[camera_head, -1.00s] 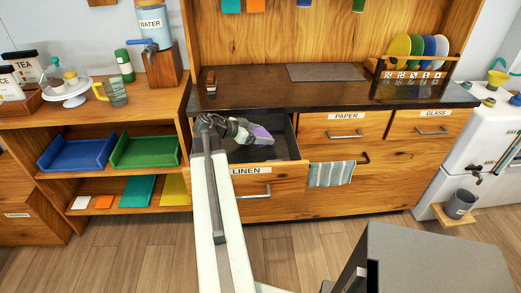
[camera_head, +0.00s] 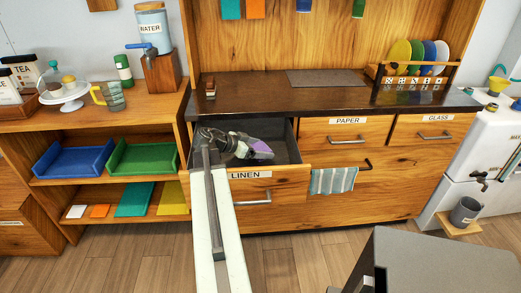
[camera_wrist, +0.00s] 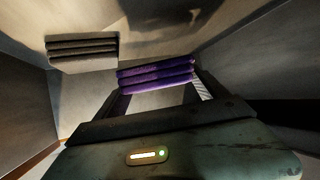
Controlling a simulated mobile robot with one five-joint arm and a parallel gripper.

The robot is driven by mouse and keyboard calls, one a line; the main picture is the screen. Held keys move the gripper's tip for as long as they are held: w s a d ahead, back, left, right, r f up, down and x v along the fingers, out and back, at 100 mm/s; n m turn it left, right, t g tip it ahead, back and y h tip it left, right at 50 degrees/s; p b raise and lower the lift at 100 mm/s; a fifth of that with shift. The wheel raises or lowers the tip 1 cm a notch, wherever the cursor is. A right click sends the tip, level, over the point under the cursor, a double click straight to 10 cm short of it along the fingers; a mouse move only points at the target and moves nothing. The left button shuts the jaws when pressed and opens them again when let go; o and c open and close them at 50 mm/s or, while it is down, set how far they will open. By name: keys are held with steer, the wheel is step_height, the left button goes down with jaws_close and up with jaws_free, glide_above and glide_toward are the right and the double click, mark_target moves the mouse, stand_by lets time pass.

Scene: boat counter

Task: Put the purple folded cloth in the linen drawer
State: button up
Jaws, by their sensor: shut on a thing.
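The linen drawer (camera_head: 286,158) is pulled open under the dark counter, with a LINEN label on its front. My gripper (camera_head: 252,148) reaches into the drawer opening. It is shut on the purple folded cloth (camera_head: 262,149). In the wrist view the purple cloth (camera_wrist: 156,74) shows as stacked folds between the fingertips of my gripper (camera_wrist: 158,88). A grey folded stack (camera_wrist: 82,52) lies in the drawer at upper left in the wrist view, apart from the purple cloth. Whether the purple cloth touches the drawer floor I cannot tell.
The drawer walls stand close on both sides in the wrist view. The PAPER drawer (camera_head: 346,133) and GLASS drawer (camera_head: 434,132) are shut. A striped towel (camera_head: 333,180) hangs to the right. The counter (camera_head: 260,92) above is mostly clear.

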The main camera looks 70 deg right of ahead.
steer(key=o, duration=1.3)
steer(key=shift+f, duration=0.1)
steer(key=shift+d+r+p, duration=0.15)
steer(key=shift+r+p, duration=0.3)
steer(key=shift+p, duration=0.1)
steer(key=p+v, duration=0.3)
steer(key=v, duration=0.4)
steer(key=shift+w+a+r+p, duration=0.2)
steer(key=shift+r+p, duration=0.05)
steer(key=shift+p, duration=0.15)
steer(key=shift+r, duration=0.1)
